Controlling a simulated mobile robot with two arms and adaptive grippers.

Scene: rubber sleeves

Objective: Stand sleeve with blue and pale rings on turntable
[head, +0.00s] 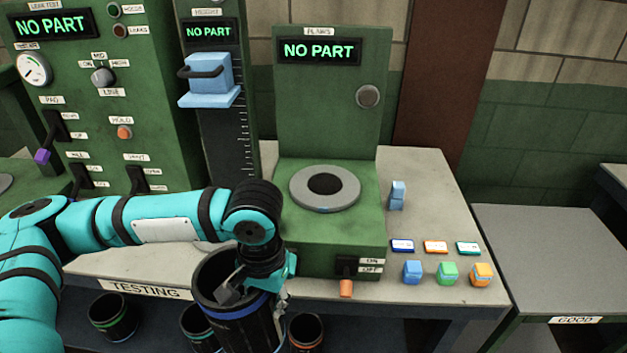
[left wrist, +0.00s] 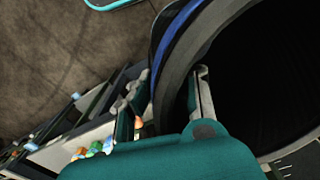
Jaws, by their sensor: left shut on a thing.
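The black sleeve (head: 238,328) has a blue ring below its open top rim; I cannot make out a pale ring. It is upright or nearly so, in front of the bench edge. My left gripper (head: 246,291) is shut on its rim wall, at the side towards the right. In the left wrist view the sleeve's blue ring (left wrist: 163,72) and dark opening show, with one finger (left wrist: 203,98) inside the opening. The turntable (head: 347,188) is a grey disc with a dark centre, on a green machine behind the sleeve, and it is empty. My right gripper is not in view.
The machine's orange-tipped switch (head: 346,287) juts out at the front. Small coloured blocks (head: 447,273) sit at right. A panel above the turntable reads NO PART (head: 319,50).

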